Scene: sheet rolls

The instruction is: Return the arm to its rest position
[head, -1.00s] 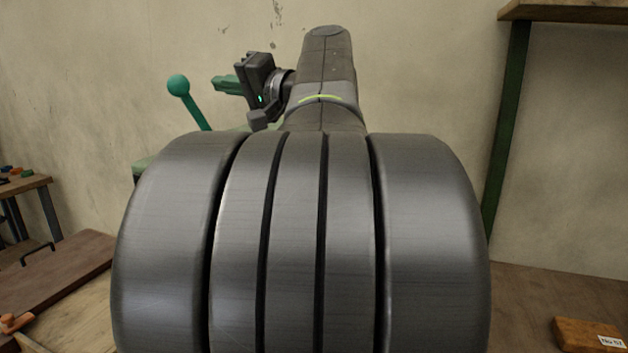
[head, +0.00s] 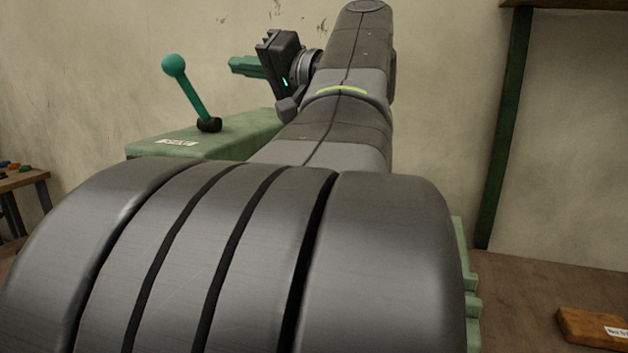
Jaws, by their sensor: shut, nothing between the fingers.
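My gripper (head: 236,65) is at the upper left of the middle in the head view, with its green fingers pointing left. It is shut with nothing held. My arm (head: 345,110) rises up the middle of the view and bends over at the top. The gripper is above a green machine (head: 235,135) with a teal ball-ended lever (head: 190,88). The gripper is to the right of the lever and appears apart from it.
A plain wall stands behind. A dark green post (head: 505,130) and a wooden shelf edge (head: 560,3) are at the right. A labelled brown block (head: 592,326) lies on a brown surface (head: 540,290) at lower right. A small table (head: 20,182) with coloured items is at far left.

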